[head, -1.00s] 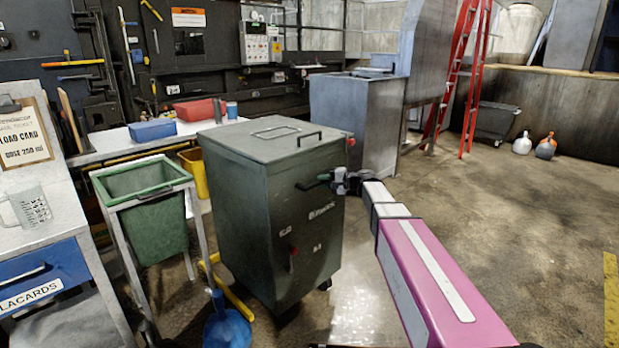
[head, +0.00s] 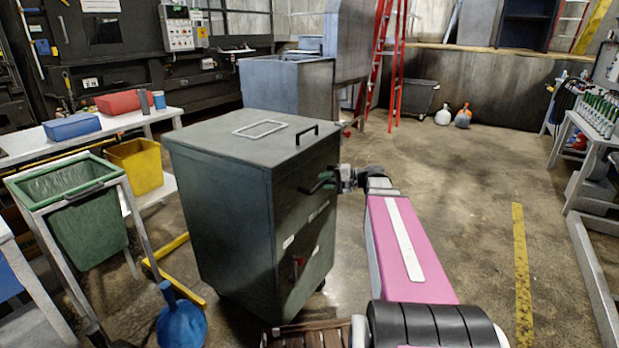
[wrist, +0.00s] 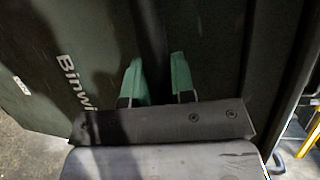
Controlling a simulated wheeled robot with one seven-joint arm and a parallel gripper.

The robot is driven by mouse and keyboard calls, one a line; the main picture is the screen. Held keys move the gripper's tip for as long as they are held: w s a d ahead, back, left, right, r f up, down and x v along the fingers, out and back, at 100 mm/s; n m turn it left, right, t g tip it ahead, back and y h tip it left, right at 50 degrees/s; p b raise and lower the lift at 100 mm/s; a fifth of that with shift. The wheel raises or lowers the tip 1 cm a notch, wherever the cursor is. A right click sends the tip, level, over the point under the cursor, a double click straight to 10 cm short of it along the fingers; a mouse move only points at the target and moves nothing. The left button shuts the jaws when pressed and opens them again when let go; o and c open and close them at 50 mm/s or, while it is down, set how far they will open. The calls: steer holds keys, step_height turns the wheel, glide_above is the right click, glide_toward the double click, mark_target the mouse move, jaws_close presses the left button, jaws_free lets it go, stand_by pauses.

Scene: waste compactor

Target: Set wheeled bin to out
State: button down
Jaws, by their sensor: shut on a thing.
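The wheeled bin (head: 225,195) is a tall dark green box with a flat grey-green lid and small casters, standing upright on the floor left of my arm in the head view. Its lettered side (wrist: 75,85) fills much of the wrist view. My gripper (head: 347,178) is at the upper part of the bin's right-hand face, at the dark handle (head: 318,186). In the wrist view, the green fingers of my gripper (wrist: 160,80) stand on both sides of a dark upright bar, the handle. The exact contact between fingers and handle is hard to see.
A green tub in a metal frame (head: 22,200), a yellow bucket (head: 135,168) and a blue jug (head: 181,318) are left of the bin. A yellow floor bar (head: 178,272) lies close to its base. A red ladder (head: 390,60) stands behind. Open floor lies to the right.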

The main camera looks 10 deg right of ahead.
steer(key=shift+s+d, duration=0.8)
steer(key=shift+d, duration=0.15)
steer(key=c, duration=1)
jaws_free()
steer(key=shift+o, duration=0.2)
steer(key=shift+d, duration=0.1)
steer(key=v, duration=1)
steer(key=shift+d, duration=0.3)
steer(key=s+a+f+n+g+h, duration=0.1)
steer(key=s+a+f+h, duration=0.2)
steer(key=f, duration=0.5)
steer(key=s+a+f+n+g+h, duration=0.2)
steer(key=s+a+f+h, duration=0.2)
steer(key=f+h, duration=0.3)
steer(key=s+a+f+n+g+h, duration=0.1)
steer(key=s+a+f+h, duration=0.3)
steer(key=f, duration=0.5)
steer(key=shift+s+a+f+g+h, duration=0.2)
steer(key=shift+a+g+h, duration=0.3)
steer(key=shift+a, duration=0.6)
